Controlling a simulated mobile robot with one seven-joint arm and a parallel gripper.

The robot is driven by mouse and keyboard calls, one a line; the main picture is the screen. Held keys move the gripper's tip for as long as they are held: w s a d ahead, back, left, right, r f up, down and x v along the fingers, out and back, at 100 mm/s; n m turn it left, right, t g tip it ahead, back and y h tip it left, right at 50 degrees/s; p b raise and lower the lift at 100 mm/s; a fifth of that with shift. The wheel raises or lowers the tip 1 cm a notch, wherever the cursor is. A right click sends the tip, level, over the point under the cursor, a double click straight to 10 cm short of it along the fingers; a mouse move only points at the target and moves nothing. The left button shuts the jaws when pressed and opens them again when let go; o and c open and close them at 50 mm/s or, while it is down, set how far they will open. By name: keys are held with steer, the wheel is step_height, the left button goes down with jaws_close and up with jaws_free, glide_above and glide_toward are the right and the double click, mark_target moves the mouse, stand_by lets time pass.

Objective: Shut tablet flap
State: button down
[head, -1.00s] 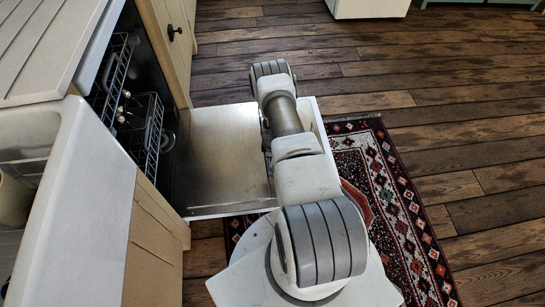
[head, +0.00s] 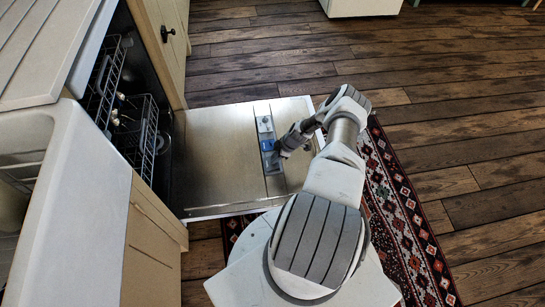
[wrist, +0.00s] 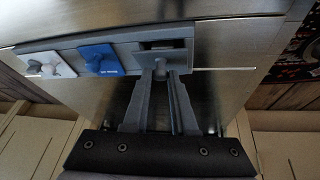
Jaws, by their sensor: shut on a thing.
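The dishwasher door (head: 215,150) lies open and flat, with a grey dispenser strip (head: 272,183) on its inner face. In the wrist view the strip (wrist: 120,40) carries a white knob piece, a blue piece (wrist: 97,57) and a tablet compartment with a dark slot (wrist: 160,45). The grey tablet flap (wrist: 181,58) is at this compartment; how far open it is, I cannot tell. My gripper (wrist: 162,77) is shut on the tablet flap at its near edge. In the head view my gripper (head: 280,155) is beside the strip, fingertips partly hidden.
Dish racks (head: 145,135) stand inside the dishwasher at the left, near the door's hinge side. A counter with a sink (head: 60,150) is at the left. A patterned rug (head: 400,200) and open wooden floor lie at the right.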

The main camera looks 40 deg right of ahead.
steer(key=shift+s+d+f+t+y, duration=0.2)
steer(key=shift+d+f+t+y, duration=0.2)
steer(key=shift+y, duration=0.35)
steer(key=shift+s+d+f+t+y, duration=0.15)
steer(key=shift+d+f+t+y, duration=0.2)
steer(key=shift+y, duration=0.4)
steer(key=shift+f, duration=0.15)
steer(key=c, duration=0.7)
jaws_free()
steer(key=p+v, duration=0.5)
steer(key=v, duration=1.2)
steer(key=shift+s+d+p, duration=0.2)
steer(key=shift+d+p, duration=0.1)
